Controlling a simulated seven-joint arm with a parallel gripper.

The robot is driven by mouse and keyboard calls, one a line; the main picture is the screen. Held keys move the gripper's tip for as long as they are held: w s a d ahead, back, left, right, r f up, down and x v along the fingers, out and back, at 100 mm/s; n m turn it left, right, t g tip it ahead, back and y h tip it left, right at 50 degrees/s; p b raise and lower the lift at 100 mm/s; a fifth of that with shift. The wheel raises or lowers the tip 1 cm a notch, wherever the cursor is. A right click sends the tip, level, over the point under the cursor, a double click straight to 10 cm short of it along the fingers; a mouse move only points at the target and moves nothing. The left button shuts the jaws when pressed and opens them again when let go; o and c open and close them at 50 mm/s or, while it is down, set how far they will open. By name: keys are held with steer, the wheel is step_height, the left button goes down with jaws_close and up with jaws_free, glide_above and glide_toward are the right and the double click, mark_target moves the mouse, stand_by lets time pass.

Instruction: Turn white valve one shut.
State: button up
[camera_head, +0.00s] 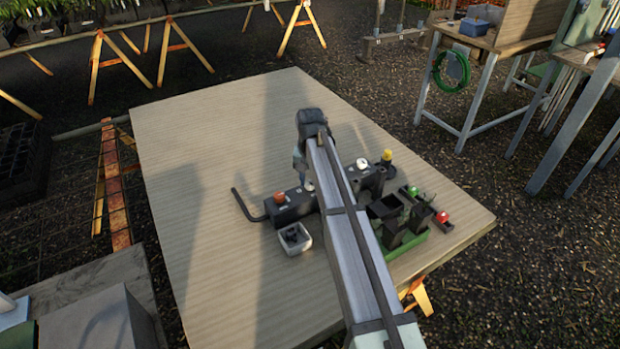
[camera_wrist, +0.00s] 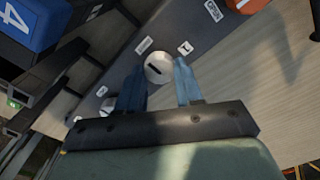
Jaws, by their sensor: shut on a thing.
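In the wrist view a pale round valve knob (camera_wrist: 160,69) with a dark slot sits on a dark grey block (camera_wrist: 207,35). My gripper (camera_wrist: 163,72) has its two blue-grey fingers on either side of this knob and is shut on it. In the head view a white knob (camera_head: 309,186) shows beside my arm, on the left block (camera_head: 292,209); my arm hides most of the gripper there. Another white knob (camera_head: 362,163) stands to the right of my arm.
An orange knob (camera_head: 279,198) sits on the left block, with a bent dark pipe (camera_head: 246,208) at its end. A white bin (camera_head: 294,239) stands in front. A yellow knob (camera_head: 387,155) and a green tray (camera_head: 408,243) with dark containers are at right. The table's left is clear.

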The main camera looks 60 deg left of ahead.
mark_target(310, 181)
steer(key=o, duration=1)
steer(key=shift+o, duration=0.2)
steer(key=shift+r, duration=0.1)
step_height(310, 181, up, 14)
steer(key=shift+f, duration=0.2)
stand_by(0.3)
